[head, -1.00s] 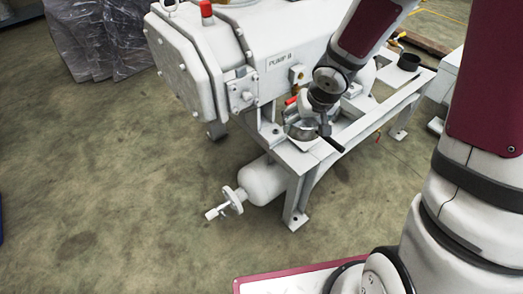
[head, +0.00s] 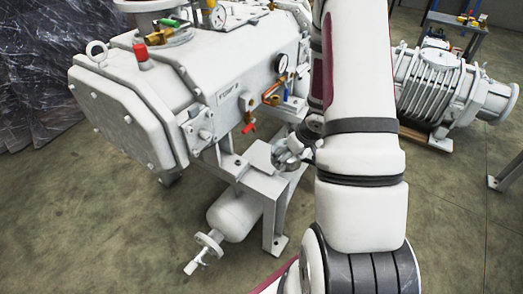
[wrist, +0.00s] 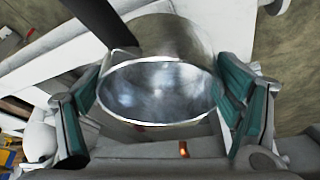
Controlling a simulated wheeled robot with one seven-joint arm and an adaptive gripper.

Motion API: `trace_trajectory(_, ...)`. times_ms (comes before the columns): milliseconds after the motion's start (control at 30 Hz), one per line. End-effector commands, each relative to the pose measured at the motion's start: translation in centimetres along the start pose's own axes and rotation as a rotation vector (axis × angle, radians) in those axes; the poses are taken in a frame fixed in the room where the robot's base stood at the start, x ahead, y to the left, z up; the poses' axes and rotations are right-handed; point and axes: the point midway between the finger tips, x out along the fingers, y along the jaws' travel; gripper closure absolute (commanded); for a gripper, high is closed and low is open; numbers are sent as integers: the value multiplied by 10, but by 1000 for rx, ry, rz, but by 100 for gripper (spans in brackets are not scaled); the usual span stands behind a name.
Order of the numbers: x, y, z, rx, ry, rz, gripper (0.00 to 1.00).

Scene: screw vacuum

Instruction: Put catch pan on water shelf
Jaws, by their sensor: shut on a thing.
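The catch pan (wrist: 155,92) is a shiny round metal bowl, seen large in the wrist view with its opening toward the camera. My gripper (wrist: 158,84) is shut on it, with a green-padded finger at either side. In the head view the pan (head: 287,158) shows small and partly hidden beside my gripper, at the pump frame's white corner ledge (head: 258,158). I cannot tell whether the pan touches that ledge, or whether the ledge is the water shelf.
The large white pump (head: 165,90) with valves and a gauge (head: 282,63) stands left of my arm. A white cylinder (head: 233,215) hangs below the ledge. A ribbed machine (head: 450,85) stands at the right. Open floor lies at the lower left.

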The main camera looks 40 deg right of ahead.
Motion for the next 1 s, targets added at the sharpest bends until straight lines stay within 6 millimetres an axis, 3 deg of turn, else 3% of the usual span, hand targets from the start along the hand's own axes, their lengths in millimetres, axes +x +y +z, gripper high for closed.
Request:
trace_trajectory(200, 26, -14, -48, -5, 2, -1, 50)
trace_trajectory(400, 42, -24, -81, -2, 2, 0, 50)
trace_trajectory(733, 53, -30, -102, 0, 1, 1, 50)
trace_trajectory(1000, 80, -29, -89, 1, 1, 1, 50)
